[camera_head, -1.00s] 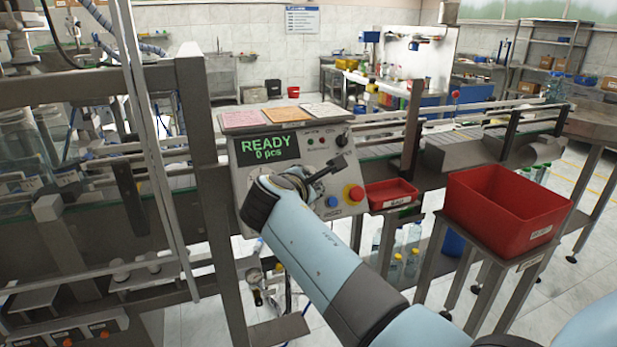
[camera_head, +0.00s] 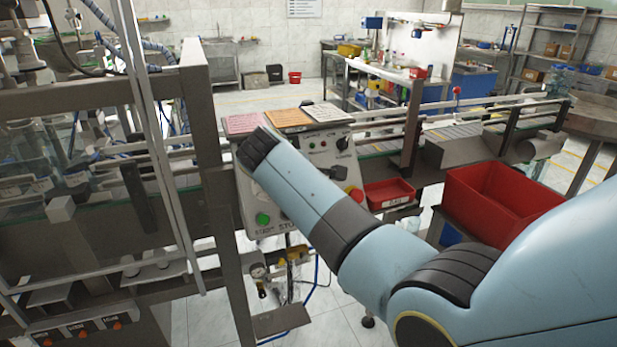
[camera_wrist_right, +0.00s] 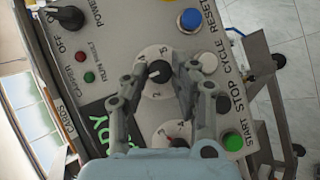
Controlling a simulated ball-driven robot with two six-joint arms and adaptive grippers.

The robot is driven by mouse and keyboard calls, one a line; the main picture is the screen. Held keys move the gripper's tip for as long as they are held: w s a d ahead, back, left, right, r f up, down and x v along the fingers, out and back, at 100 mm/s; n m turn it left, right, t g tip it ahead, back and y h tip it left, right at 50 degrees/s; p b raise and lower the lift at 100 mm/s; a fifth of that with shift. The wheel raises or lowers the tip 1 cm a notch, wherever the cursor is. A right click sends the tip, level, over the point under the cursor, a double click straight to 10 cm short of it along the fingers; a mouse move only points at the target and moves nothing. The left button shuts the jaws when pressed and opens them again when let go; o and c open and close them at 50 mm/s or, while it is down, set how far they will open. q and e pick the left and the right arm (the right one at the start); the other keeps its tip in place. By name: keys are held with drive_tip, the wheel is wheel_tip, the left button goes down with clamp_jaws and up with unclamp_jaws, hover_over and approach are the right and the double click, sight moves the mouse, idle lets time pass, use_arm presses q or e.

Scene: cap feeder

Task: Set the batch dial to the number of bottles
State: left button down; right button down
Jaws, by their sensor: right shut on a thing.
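The sloping grey control panel (camera_head: 248,205) stands left of centre in the head view, largely covered by my right arm. In the right wrist view, a round white dial (camera_wrist_right: 153,54) with a black knob (camera_wrist_right: 158,71) sits between my right gripper's (camera_wrist_right: 164,72) fingers, which are shut on the knob. Digits show around the dial, but its exact setting is unclear. A second numbered dial (camera_wrist_right: 176,130) with a red mark is partly hidden by the gripper. I cannot read which dial is labelled batch. The green display (camera_wrist_right: 98,132) is mostly hidden. My left gripper is out of view.
Beside the dials are a blue reset button (camera_wrist_right: 190,20), a green start button (camera_wrist_right: 233,141) and a black power knob (camera_wrist_right: 68,17). Red bins (camera_head: 388,194) and (camera_head: 497,199) stand to the right. A metal frame post (camera_head: 203,130) is close on the left. I cannot pick out bottles clearly.

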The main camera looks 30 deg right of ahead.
drive_tip(key=shift+f, duration=0.1)
idle(0.4)
drive_tip(key=c, duration=1.1)
unclamp_jaws()
wheel_tip(320, 180, up, 10)
drive_tip(key=shift+r, duration=0.1)
